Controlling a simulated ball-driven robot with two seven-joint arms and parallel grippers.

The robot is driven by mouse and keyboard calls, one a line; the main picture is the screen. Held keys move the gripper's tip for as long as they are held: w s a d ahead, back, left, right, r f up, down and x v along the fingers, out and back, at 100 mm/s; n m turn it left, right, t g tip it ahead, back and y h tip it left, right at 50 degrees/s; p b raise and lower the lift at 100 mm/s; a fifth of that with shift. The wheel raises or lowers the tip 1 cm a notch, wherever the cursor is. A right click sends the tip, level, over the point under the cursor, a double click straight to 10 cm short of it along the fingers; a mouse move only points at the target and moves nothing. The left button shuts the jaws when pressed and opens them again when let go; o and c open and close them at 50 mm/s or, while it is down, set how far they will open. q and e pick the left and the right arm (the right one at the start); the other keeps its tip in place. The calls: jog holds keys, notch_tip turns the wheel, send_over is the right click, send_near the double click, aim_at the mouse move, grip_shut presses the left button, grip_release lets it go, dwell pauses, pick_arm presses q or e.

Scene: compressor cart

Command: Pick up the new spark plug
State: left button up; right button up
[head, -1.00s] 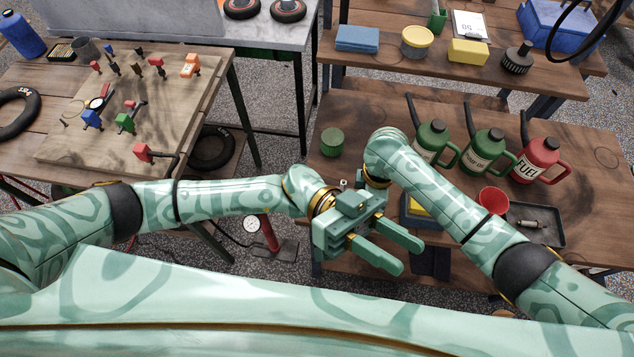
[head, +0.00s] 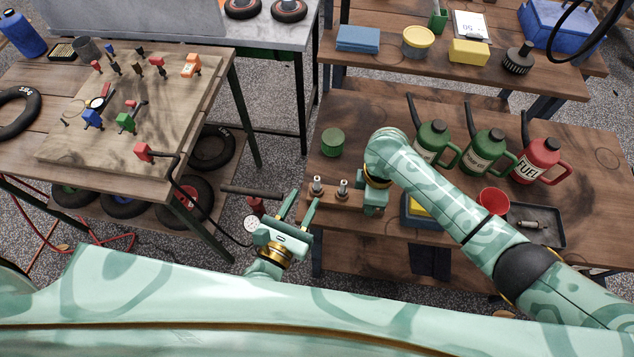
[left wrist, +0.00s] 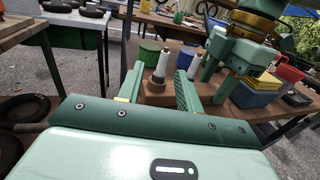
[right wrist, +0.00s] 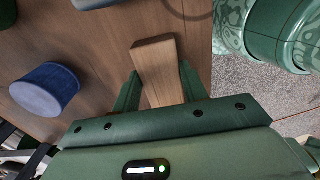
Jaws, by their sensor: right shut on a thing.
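A wooden block (head: 349,202) holds two upright spark plugs with pale tops, a left one (head: 317,185) and a right one (head: 342,188). I cannot tell which is new. My left gripper (head: 304,199) is open and empty, left of the block. In the left wrist view, the left plug (left wrist: 162,64) shows beyond and between my left fingers (left wrist: 159,78); the other plug (left wrist: 194,66) is just right of it. My right gripper (head: 370,197) is shut on the block's right end. The right wrist view shows the block (right wrist: 158,68) between its fingers; the plugs are not visible there.
A green can (head: 333,142) stands behind the block. Green and red jugs (head: 538,160), a red funnel (head: 493,200) and a dark tray (head: 550,236) lie right, partly behind my right arm. A dark bar (head: 250,191) is left of my left gripper.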

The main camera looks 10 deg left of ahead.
aim_at(316, 182)
pick_arm(q)
jog(key=x, duration=0.7)
jog(key=shift+d+r, duration=0.25)
jog(key=shift+d, duration=0.1)
jog(key=shift+s, duration=0.1)
grip_shut()
